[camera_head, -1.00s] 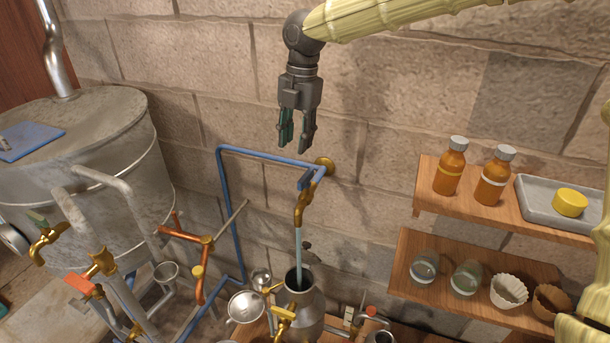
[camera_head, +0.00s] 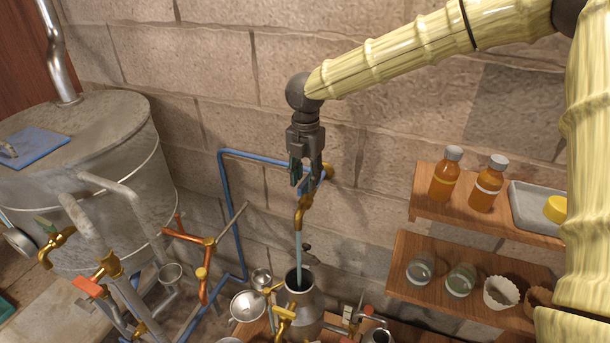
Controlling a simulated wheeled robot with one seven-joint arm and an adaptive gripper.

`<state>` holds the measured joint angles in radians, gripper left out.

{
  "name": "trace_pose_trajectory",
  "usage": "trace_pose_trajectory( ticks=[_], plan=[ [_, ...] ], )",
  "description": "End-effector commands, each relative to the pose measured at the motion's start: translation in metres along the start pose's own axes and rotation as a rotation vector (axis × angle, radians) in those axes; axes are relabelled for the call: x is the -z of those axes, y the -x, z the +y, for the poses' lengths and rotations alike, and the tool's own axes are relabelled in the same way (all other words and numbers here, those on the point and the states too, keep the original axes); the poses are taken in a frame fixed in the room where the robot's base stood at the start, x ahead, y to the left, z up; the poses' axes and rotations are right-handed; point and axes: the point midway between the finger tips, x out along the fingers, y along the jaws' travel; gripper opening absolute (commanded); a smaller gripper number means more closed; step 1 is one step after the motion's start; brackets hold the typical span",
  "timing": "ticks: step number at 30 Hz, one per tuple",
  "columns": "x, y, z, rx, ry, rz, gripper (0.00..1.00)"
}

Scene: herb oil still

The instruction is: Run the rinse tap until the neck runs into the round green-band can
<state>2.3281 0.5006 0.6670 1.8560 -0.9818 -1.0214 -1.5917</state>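The brass rinse tap (camera_head: 302,212) hangs at the end of a blue pipe on the wall. Water (camera_head: 298,248) runs from it down into the open mouth of a grey metal vessel (camera_head: 304,305), which has brass fittings at its front. My gripper (camera_head: 306,182) points down right at the top of the tap, with its fingers apart. The fingers overlap the blue lever in this view, so contact is unclear. I cannot make out a round green-band can.
A large metal still (camera_head: 95,200) with pipes and brass valves stands at left. A small funnel (camera_head: 247,306) is left of the vessel. Wooden shelves at right hold amber bottles (camera_head: 446,175), a grey tray (camera_head: 532,215), glass jars (camera_head: 461,279) and paper cups (camera_head: 500,293).

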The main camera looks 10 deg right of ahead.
Motion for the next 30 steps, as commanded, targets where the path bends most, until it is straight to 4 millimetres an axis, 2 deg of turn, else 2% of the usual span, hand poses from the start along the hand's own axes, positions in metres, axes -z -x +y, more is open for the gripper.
trace_pose_trajectory(
  ticks=[6,15,21,30],
  plan=[
    [0.0004,-0.0105,-0.0002,0.001,0.001,0.001,0.34],
    [0.0005,-0.012,0.0,0.0,0.001,0.0,0.34],
    [0.0005,-0.0119,0.0,0.0,0.001,0.0,0.0],
    [0.0006,-0.0119,0.0002,0.0,-0.013,0.0,0.0]
  ],
)
